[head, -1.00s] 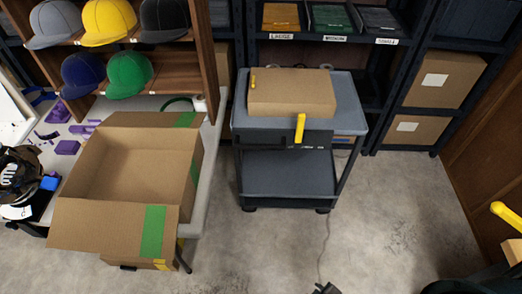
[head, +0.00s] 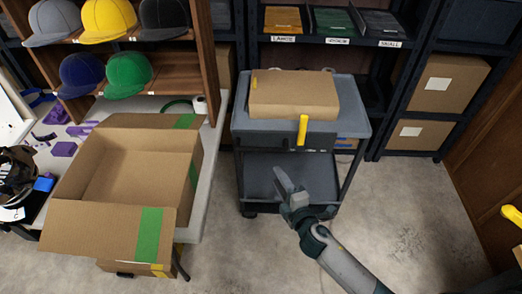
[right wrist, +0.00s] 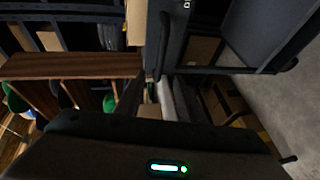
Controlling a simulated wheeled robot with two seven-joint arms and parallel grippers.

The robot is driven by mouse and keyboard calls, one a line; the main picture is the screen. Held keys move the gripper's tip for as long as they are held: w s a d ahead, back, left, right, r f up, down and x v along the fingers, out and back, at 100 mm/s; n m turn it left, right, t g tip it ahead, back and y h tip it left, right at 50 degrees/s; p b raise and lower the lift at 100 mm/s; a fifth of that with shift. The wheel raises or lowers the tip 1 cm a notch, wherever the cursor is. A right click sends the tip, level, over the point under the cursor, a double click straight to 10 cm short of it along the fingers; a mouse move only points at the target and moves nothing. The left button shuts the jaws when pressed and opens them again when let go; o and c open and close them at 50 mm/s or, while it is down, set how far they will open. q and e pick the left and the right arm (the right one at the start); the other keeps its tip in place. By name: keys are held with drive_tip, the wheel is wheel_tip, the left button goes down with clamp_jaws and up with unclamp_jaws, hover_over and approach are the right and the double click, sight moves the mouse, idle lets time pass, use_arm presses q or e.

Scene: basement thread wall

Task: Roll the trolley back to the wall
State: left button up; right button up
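The grey trolley (head: 352,122) stands upright in the middle of the head view, in front of the dark shelving. It has a top tray, a lower shelf (head: 262,172) and dark legs. A closed cardboard box (head: 293,95) lies on its top. A yellow upright piece (head: 303,130) shows at its front edge. My right gripper (head: 287,186) is in front of the lower shelf in the picture, below the front edge, with no contact visible. Whether its fingers are apart is unclear. My left gripper is not in view.
An open cardboard box (head: 135,165) with green tape is left of the trolley, at the table (head: 207,170). A cap rack (head: 180,70) stands behind it. Dark shelving (head: 385,75) is behind the trolley. The concrete floor (head: 420,200) at right is clear. Something yellow (head: 511,214) shows at the right edge.

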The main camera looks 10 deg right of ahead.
sight(262, 151)
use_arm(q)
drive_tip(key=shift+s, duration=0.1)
use_arm(e)
drive_tip(key=shift+w+f, duration=0.1)
